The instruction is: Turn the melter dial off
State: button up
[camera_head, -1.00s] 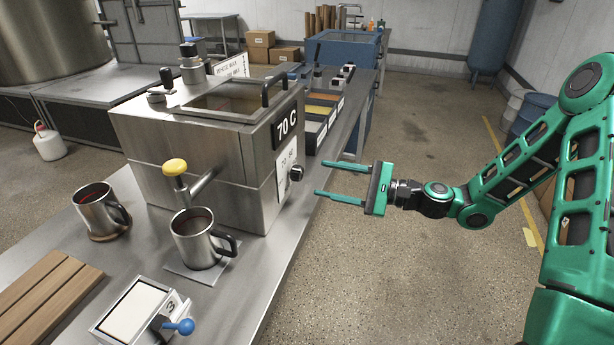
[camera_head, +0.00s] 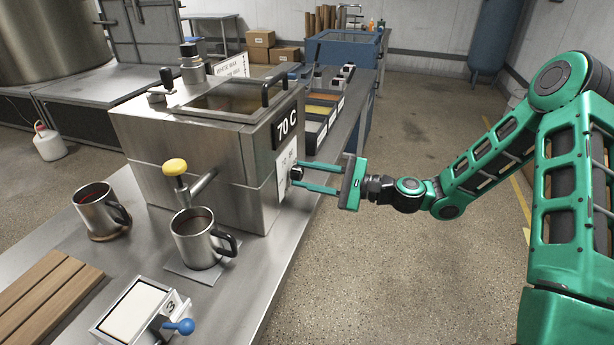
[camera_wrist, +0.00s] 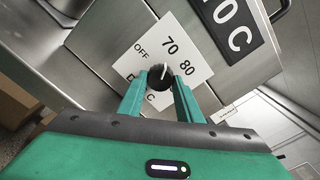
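The melter (camera_head: 190,135) is a steel box on the bench with a "70 C" label. Its black dial (camera_wrist: 160,76) sits on a white plate (camera_wrist: 176,52) marked OFF, 70 and 80. In the wrist view the dial's white pointer line points up, toward the 70 and away from OFF. My gripper (camera_wrist: 160,92) is open, with one green finger on each side of the dial; I cannot tell whether they touch it. In the head view my gripper (camera_head: 297,176) reaches the melter's right face from the right, and the dial (camera_head: 296,174) is partly hidden by the fingers.
A yellow-knobbed tap (camera_head: 175,167) sticks out of the melter's front above a steel mug (camera_head: 197,242). Another mug (camera_head: 96,213), a wooden rack (camera_head: 45,292) and a small device with a blue knob (camera_head: 145,312) stand on the bench. The floor right of the bench is clear.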

jog(key=shift+n, duration=0.5)
jog(key=n, duration=0.5)
jog(key=shift+n, duration=0.4)
jog(key=n, duration=0.4)
jog(key=shift+f+n, duration=0.1)
jog(key=shift+n, duration=0.6)
jog(key=o, duration=1)
jog(key=shift+o, duration=0.2)
jog(key=v, duration=1.1)
jog(key=shift+w, duration=0.1)
